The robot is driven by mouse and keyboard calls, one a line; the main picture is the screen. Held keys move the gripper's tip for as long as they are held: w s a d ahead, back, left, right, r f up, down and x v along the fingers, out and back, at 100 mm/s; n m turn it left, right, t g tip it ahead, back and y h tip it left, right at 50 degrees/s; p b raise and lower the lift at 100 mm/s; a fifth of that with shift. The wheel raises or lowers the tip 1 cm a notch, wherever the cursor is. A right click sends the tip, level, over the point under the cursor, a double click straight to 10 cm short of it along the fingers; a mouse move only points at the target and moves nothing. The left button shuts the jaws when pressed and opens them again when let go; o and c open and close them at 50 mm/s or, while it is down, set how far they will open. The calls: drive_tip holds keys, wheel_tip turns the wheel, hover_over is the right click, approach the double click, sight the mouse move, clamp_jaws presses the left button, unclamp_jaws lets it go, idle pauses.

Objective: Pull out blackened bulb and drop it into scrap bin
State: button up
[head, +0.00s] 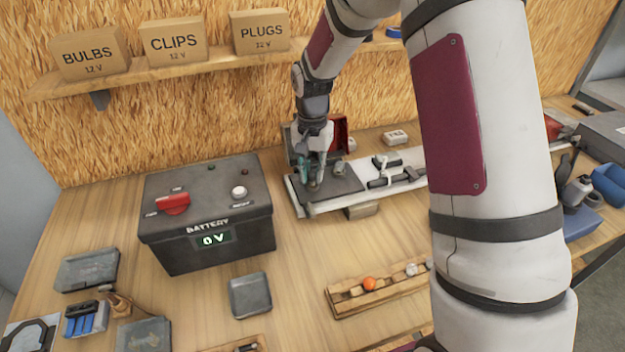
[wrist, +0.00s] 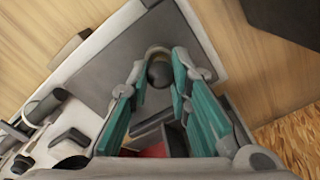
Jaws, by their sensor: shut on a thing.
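My gripper (head: 313,180) points down over the dark plate (head: 343,184) on the white frame piece (head: 300,206). In the wrist view its teal-padded fingers (wrist: 158,82) close around a small dark round bulb (wrist: 160,73), the blackened bulb. In the head view the bulb is too small and hidden to make out. A red lens part (head: 339,129) stands behind the gripper. Several grey trays lie on the bench, one in front of the battery box (head: 250,296); I cannot tell which container is the scrap bin.
A black battery box (head: 207,250) showing 0 V stands left of the gripper. A wooden rack (head: 345,308) in front holds an orange bulb (head: 369,283) and a clear one (head: 411,268). A shelf (head: 130,76) with boxes is above.

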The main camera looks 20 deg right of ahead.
sight(312, 171)
drive_tip(key=shift+r+p, duration=0.4)
drive_tip(key=shift+r, duration=1.6)
